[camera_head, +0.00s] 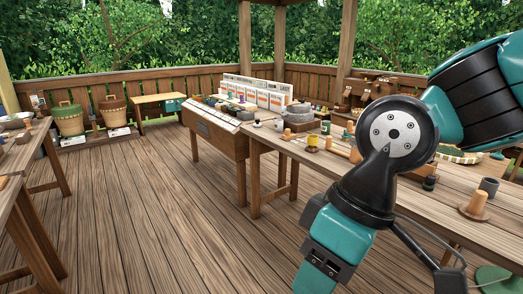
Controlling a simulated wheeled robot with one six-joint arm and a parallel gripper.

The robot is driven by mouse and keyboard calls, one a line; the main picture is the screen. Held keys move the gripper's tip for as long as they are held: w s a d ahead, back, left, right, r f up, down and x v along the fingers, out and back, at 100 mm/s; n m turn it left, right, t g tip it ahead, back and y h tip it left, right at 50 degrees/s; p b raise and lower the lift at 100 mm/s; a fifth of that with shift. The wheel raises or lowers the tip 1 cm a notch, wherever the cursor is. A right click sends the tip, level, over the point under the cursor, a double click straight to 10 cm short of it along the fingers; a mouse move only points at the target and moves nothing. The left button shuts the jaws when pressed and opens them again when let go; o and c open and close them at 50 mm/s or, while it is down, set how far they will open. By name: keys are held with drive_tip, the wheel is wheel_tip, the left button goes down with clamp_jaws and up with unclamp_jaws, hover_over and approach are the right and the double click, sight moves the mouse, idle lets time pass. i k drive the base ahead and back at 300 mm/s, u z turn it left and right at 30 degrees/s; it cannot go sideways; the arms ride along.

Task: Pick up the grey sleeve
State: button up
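A dark grey open cylinder (488,187) stands upright at the right end of the long wooden table; it looks like the grey sleeve, though it is small in the picture. It is just behind a wooden peg on a round base (476,204). My teal and black arm fills the right side of the view and hides part of the table. The fingers of my gripper do not show, so whether it is open or shut and what it holds are hidden.
The long table (270,138) carries a dark bottle (326,123), a yellow cup (312,142), a stone-like pot (298,112) and several wooden pegs. Another table (40,160) stands at the left. Baskets (114,112) stand by the fence. The plank floor (140,220) between is clear.

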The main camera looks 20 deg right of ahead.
sight(490, 185)
drive_tip(key=z, duration=0.9)
drive_tip(key=i, duration=1.5)
drive_tip(key=z, duration=0.95)
drive_tip(key=i, duration=0.4)
drive_tip(key=z, duration=0.15)
